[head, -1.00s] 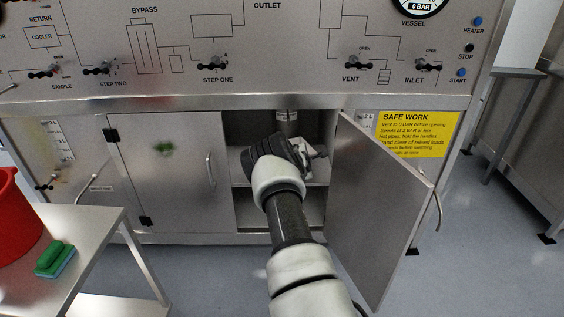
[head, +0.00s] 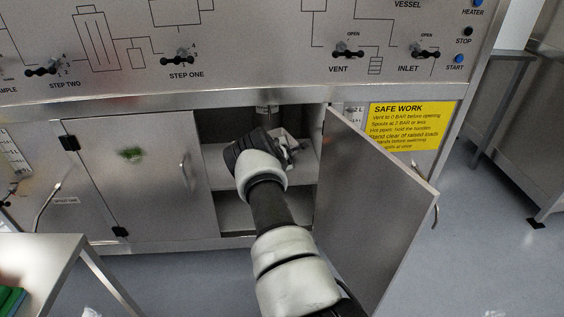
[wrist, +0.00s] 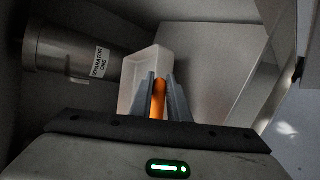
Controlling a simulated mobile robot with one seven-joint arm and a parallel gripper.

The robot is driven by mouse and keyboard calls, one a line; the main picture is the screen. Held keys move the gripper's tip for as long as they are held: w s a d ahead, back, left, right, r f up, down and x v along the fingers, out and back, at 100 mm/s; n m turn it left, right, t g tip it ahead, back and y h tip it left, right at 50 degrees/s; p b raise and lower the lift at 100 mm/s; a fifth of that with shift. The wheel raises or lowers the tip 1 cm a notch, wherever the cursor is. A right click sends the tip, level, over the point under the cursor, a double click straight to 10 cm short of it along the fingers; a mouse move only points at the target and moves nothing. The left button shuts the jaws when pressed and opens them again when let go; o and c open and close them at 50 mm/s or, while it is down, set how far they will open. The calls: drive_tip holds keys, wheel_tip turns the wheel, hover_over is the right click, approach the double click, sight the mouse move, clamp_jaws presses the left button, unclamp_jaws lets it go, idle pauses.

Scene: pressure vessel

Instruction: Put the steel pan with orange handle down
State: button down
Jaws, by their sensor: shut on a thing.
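My gripper (wrist: 160,88) is shut on the orange handle (wrist: 159,102), which stands between its two grey fingers in the wrist view. A pale, box-shaped vessel (wrist: 139,84) lies just beyond the fingertips; it looks like the body of the steel pan, but its join to the handle is hidden. In the head view my gripper reaches into the open cabinet (head: 236,212), above the middle shelf (head: 222,178). There my wrist hides most of the pan. I cannot tell whether the pan touches the shelf.
A steel cylinder labelled separator one (wrist: 70,48) is close on the left in the wrist view. The open cabinet door (head: 368,205) stands right of my arm. A closed door (head: 145,190) is on the left. A steel side table (head: 40,262) is at lower left.

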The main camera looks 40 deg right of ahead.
wheel_tip(320, 180, down, 5)
drive_tip(key=shift+w+r+b, duration=0.1)
drive_tip(key=shift+b, duration=0.55)
drive_tip(key=c, duration=1.7)
unclamp_jaws()
